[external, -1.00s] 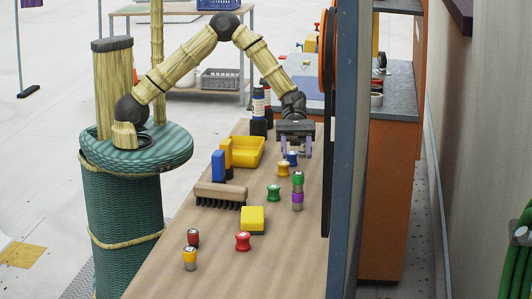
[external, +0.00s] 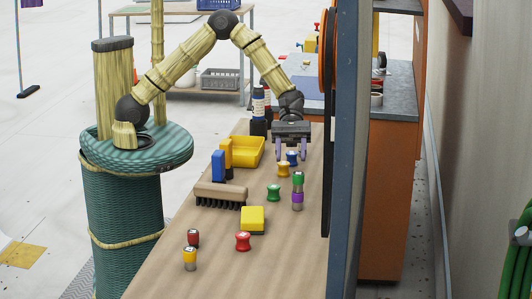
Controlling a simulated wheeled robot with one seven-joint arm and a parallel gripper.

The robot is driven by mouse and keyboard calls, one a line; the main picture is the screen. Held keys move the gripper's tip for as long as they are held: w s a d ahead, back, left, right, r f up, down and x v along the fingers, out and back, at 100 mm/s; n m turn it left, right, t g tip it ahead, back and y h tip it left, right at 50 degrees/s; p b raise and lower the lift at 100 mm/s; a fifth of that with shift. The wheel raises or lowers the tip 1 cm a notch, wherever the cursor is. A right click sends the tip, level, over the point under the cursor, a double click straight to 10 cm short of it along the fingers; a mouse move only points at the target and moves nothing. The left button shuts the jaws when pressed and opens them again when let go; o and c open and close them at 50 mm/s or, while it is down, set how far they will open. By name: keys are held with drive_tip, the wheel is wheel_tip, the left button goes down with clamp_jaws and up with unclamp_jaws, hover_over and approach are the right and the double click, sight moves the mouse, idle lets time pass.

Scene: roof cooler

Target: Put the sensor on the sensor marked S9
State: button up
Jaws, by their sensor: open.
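Several small sensors stand on the wooden bench; their markings are too small to read, so I cannot tell which is S9. A green-topped one (external: 298,178) appears stacked on a purple-banded one (external: 297,197). A blue one (external: 292,159) and a yellow one (external: 284,169) stand farther back, a green one (external: 274,192) in the middle, a red one (external: 242,241) nearer. A dark red one (external: 193,238) and a yellow-banded one (external: 190,258) stand at the front left. My gripper (external: 291,156) is open, pointing down at the blue sensor; whether its fingers flank it is unclear.
A yellow bin (external: 248,152), a blue block (external: 218,165), a brush (external: 221,194) and a yellow box (external: 252,218) lie on the bench (external: 215,277). Dark bottles (external: 259,110) stand behind. A blue-grey post (external: 345,150) borders the right side.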

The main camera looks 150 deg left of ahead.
drive_tip(key=s+d+f+m+g, duration=0.1)
drive_tip(key=d+m+g, duration=0.1)
drive_tip(key=d+m, duration=0.2)
drive_tip(key=s+d+m+g+y, duration=0.1)
drive_tip(key=s+d+m+g, duration=0.1)
drive_tip(key=d, duration=0.6)
drive_tip(key=s+d+f+m+g+y, duration=0.1)
drive_tip(key=s+d+m+g, duration=0.1)
drive_tip(key=d+m, duration=0.3)
drive_tip(key=shift+d+f+m+g, duration=0.3)
drive_tip(key=shift+d+g, duration=0.1)
drive_tip(key=shift+g, duration=0.4)
drive_tip(key=s+d+m+y, duration=0.1)
drive_tip(key=m, duration=0.1)
drive_tip(key=s+d+m+y, duration=0.1)
drive_tip(key=s+d+m, duration=0.1)
drive_tip(key=s+d+m+g+y, duration=0.1)
drive_tip(key=d+m, duration=0.1)
drive_tip(key=shift+s+d+r+m, duration=0.25)
drive_tip(key=shift+r+m, duration=0.05)
drive_tip(key=shift+r, duration=0.05)
drive_tip(key=s+d+r+m+t+y, duration=0.1)
drive_tip(key=s+d+m, duration=0.4)
drive_tip(key=m, duration=0.5)
drive_tip(key=shift+s+d+r+y, duration=0.15)
drive_tip(key=shift+s+r+y, duration=0.4)
drive_tip(key=shift+y, duration=0.35)
